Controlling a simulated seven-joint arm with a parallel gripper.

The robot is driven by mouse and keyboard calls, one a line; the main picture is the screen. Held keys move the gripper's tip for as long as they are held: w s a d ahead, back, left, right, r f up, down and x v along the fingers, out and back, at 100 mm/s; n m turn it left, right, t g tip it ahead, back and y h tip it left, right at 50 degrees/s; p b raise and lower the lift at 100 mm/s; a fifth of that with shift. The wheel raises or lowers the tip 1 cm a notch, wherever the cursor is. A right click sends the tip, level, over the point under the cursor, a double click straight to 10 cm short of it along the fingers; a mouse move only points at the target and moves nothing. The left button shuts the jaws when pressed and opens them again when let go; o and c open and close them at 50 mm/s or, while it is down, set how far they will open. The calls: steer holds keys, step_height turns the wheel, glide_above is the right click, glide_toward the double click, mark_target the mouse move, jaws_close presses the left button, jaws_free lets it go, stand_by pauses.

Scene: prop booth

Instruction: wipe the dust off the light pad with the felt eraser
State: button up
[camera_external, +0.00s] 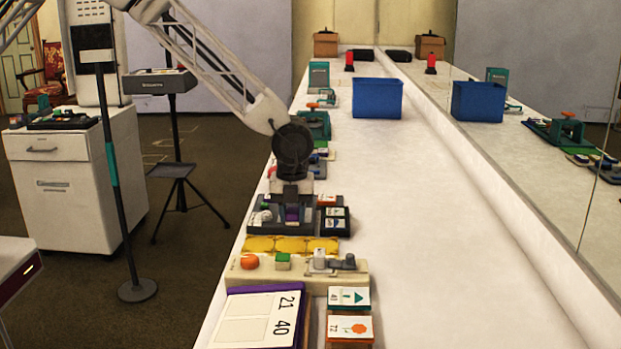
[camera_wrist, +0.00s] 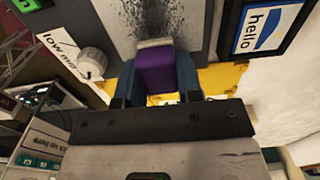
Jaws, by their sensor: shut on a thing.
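My gripper (camera_external: 292,214) is shut on the felt eraser, a purple block (camera_wrist: 156,72) with a pale edge at its far end. Its dark blue fingers (camera_wrist: 156,80) clasp the block from both sides in the wrist view. The light pad (camera_wrist: 118,22) is pale grey, set in a dark housing, with a smear of black dust (camera_wrist: 155,18) just beyond the eraser. The eraser's far end is over the pad; I cannot tell whether it touches. In the external view my gripper covers most of the pad, and a bit of purple shows between the fingers.
A white knob (camera_wrist: 92,62) and a framed "hello" card (camera_wrist: 270,25) flank the pad. A yellow strip (camera_external: 290,245) and a cream panel with colored knobs (camera_external: 300,269) lie nearer. A blue bin (camera_external: 377,98) stands farther back. The counter's right side (camera_external: 440,230) is clear.

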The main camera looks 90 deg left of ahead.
steer(key=shift+a, duration=0.45)
steer(key=shift+a+f, duration=0.2)
steer(key=shift+a, duration=0.6)
steer(key=shift+a+r, duration=0.2)
steer(key=shift+a, duration=0.55)
steer(key=shift+a+f, duration=0.15)
steer(key=shift+a, duration=1.95)
steer(key=shift+w, duration=0.15)
steer(key=shift+w+d, duration=0.1)
steer(key=shift+d, duration=0.05)
steer(key=shift+d+f, duration=0.1)
steer(key=shift+d, duration=2.55)
steer(key=shift+d+f, duration=0.1)
steer(key=shift+d, duration=1.35)
steer(key=shift+a, duration=4.4)
step_height(320, 180, up, 9)
